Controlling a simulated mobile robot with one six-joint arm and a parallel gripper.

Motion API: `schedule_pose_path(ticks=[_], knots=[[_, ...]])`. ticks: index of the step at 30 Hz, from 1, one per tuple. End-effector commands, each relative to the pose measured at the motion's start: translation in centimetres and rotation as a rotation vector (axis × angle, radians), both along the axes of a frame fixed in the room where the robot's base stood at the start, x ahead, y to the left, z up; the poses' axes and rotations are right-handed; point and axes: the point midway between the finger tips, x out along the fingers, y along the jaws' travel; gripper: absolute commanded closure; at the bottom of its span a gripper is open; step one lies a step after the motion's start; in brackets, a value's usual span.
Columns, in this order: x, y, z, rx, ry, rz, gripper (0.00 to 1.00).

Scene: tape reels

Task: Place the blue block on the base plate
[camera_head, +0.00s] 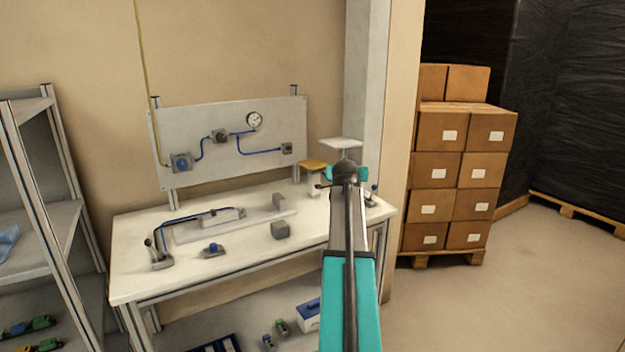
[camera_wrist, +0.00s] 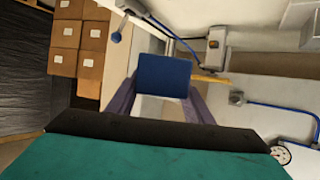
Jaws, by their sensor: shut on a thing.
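The blue block (camera_wrist: 165,76) is held between the two purple fingers of my gripper (camera_wrist: 162,100) in the wrist view. The block hides part of what lies behind it. In the head view my gripper (camera_head: 345,177) is near the right end of the white table, and my arm covers the block there. A flat, light grey plate, which looks like the base plate (camera_head: 208,230), lies on the table left of my gripper. A small grey block (camera_head: 279,201) and a cylinder-like fitting (camera_head: 228,214) are on or against it. My gripper is apart from the plate.
A grey cube (camera_head: 280,230) and a blue-knobbed part (camera_head: 213,249) lie in front of the plate. A lever unit (camera_head: 159,255) with a blue hose stands at left. An upright panel (camera_head: 180,125) with a gauge is behind. A yellow-topped stand (camera_head: 313,168) is near my gripper.

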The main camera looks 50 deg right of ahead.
Motion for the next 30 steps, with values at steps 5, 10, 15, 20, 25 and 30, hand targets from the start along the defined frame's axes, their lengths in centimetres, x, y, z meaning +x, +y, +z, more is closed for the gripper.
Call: schedule_pose_path(ticks=[5,10,15,20,25,30], knots=[[-5.7,-5.5,0.4,0.0,-0.002,-0.093,0.85],[-10.0,-8.9,0.6,0.002,-0.005,-0.156,0.85],[-12.1,-10.4,0.7,0.003,-0.005,-0.185,0.85],[-12.5,-10.6,0.8,0.002,-0.006,-0.191,0.85],[-12.5,-10.6,0.8,0.002,-0.006,-0.19,0.85],[-12.4,-10.5,0.8,0.002,-0.006,-0.19,0.85]])
